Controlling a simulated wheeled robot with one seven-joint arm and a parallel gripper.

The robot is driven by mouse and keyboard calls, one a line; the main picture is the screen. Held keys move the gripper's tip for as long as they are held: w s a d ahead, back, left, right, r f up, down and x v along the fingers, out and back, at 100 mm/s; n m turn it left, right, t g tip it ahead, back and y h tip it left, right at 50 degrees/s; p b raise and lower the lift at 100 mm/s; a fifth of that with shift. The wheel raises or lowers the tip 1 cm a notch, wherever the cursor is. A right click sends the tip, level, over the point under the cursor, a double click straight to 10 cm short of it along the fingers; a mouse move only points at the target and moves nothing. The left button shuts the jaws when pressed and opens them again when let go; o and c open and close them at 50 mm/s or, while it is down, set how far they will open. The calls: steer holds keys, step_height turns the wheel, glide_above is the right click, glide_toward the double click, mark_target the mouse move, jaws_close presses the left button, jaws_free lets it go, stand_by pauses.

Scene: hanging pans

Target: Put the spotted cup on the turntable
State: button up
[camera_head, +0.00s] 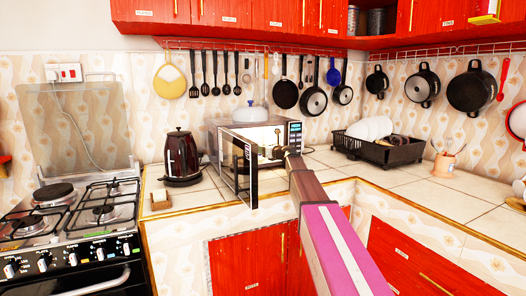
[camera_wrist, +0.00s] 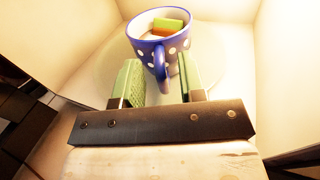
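The spotted cup (camera_wrist: 155,50), blue with white dots and a pale inside, stands upright inside the microwave in the wrist view. A green and orange item (camera_wrist: 168,27) shows in it. The pale round turntable (camera_wrist: 102,85) lies beneath the cup, which appears to rest on it. My gripper (camera_wrist: 160,78) has its green fingers on both sides of the cup's handle, with a visible gap on each side. In the head view my gripper (camera_head: 279,152) reaches into the open microwave (camera_head: 294,131); the cup is hard to make out there.
The microwave door (camera_head: 241,172) stands open to the left of my arm. A dark kettle (camera_head: 181,158) stands on the counter left of it. A black dish rack (camera_head: 385,149) with plates stands to the right. Pans (camera_head: 285,94) hang above. The right counter (camera_head: 433,184) has free room.

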steer(key=v, duration=1.2)
stand_by(0.9)
